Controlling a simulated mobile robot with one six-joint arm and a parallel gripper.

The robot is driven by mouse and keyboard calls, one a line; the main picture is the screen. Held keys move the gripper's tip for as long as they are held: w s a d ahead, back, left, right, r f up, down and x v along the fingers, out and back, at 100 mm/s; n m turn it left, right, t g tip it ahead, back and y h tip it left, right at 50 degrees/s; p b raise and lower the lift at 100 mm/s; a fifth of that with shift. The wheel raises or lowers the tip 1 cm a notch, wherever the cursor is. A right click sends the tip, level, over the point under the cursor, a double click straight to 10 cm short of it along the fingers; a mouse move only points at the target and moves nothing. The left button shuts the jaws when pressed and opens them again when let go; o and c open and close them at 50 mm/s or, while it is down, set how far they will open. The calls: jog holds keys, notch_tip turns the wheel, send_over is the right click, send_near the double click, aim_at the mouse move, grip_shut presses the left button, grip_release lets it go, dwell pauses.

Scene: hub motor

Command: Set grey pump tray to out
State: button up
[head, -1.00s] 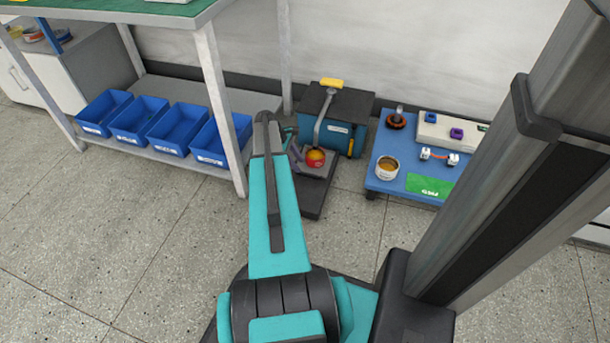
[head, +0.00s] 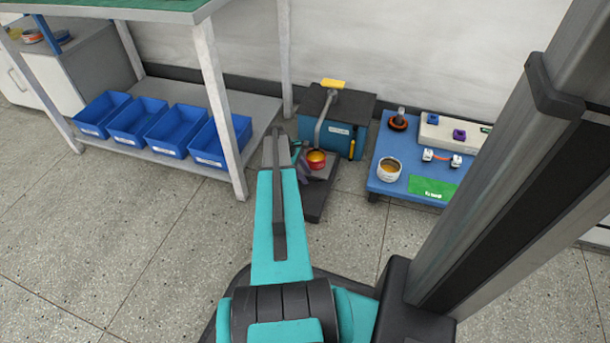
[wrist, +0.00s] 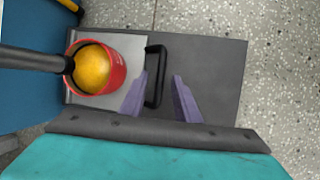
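The grey pump tray (wrist: 215,65) is a flat dark slab low on the floor in front of the blue pump box (head: 340,137). It also shows in the head view (head: 316,203). A black loop handle (wrist: 163,75) stands on the tray. A red cup with yellow-orange contents (wrist: 93,68) stands on its lighter end, under the pump's spout; it shows in the head view too (head: 316,160). My gripper (wrist: 159,77) is open, its purple fingers apart on either side of the handle's near part. In the head view my arm partly hides the gripper. Contact with the handle cannot be told.
A blue low cart (head: 384,184) with a white cup and small parts stands right of the pump. A bench with several blue bins (head: 170,130) on its lower shelf stands at left. Speckled floor in front of the tray is clear.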

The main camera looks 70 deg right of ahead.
grip_shut()
